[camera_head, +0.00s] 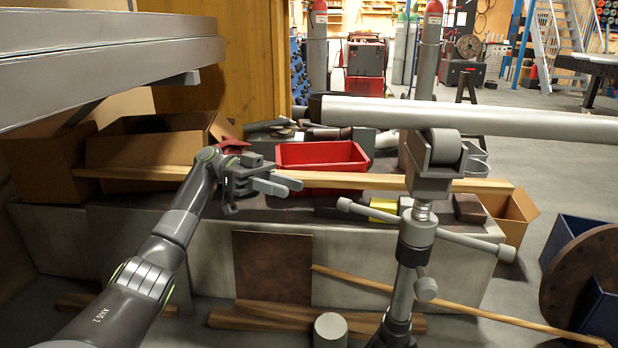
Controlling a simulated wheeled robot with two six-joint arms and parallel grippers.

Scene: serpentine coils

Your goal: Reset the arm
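My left arm (150,265) comes in from the lower left and reaches up to the middle of the view. My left gripper (273,186) is at its end, with two grey fingers pointing right and a gap between them. Nothing shows between the fingers. It is in front of the long wooden plank and just below left of the red bin (322,168). My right arm and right gripper do not show.
A pipe stand (420,235) holds a long grey pipe (480,119) at right. A workbench (350,265) carries cardboard boxes (140,150), the red bin and a wooden plank (400,182). Metal beams (100,70) hang at upper left. A rusty flange (582,280) leans at lower right.

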